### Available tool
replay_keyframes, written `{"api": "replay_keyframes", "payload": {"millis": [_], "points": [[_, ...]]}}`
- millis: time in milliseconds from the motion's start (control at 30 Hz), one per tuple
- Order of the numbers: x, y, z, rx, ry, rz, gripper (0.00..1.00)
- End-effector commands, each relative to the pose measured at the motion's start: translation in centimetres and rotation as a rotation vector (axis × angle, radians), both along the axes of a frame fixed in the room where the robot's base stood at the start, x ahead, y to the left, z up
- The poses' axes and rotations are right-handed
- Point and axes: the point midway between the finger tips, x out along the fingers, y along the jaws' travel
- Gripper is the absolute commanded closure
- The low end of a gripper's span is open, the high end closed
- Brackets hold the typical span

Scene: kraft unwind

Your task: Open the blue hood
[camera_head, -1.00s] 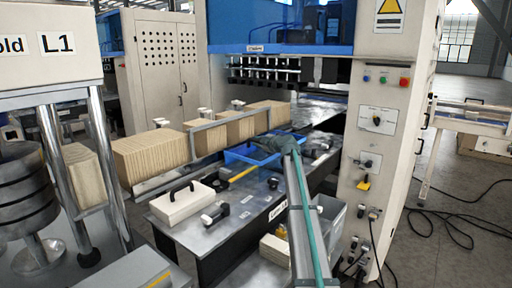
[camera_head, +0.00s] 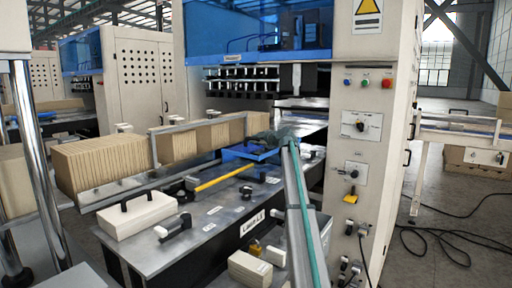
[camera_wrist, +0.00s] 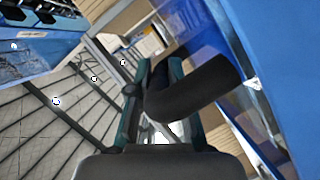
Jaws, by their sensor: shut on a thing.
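The blue hood (camera_head: 258,32) is a see-through blue panel across the top front of the beige machine in the head view. Its lower edge is above the machine's dark opening. My gripper (camera_head: 270,138) appears lower, in front of that opening and beside a blue tray (camera_head: 240,153). In the wrist view my gripper (camera_wrist: 160,105) is shut on a thick black curved bar (camera_wrist: 200,88). A large blue surface (camera_wrist: 285,50) lies close on the right there. My arm hides part of the bench.
A control panel with buttons (camera_head: 363,83) is on the machine's right post. Kraft stacks (camera_head: 100,162) line the back of the metal bench (camera_head: 180,235). A white box with a black handle (camera_head: 138,214) and a yellow bar (camera_head: 222,179) lie on it. Cables cross the right floor.

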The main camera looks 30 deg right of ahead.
Motion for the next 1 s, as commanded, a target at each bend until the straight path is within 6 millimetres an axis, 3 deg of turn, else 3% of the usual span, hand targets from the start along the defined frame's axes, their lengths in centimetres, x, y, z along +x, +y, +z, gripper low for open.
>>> {"api": "replay_keyframes", "payload": {"millis": [500, 533, 667, 1000], "points": [[-0.09, 0.10, -0.03, 0.000, 0.002, 0.001, 1.00], [-0.09, 0.10, -0.03, 0.000, 0.002, 0.001, 0.79], [-0.09, 0.11, -0.05, 0.000, 0.002, 0.001, 0.57], [-0.17, 0.09, -0.05, 0.000, 0.002, 0.001, 0.57]]}}
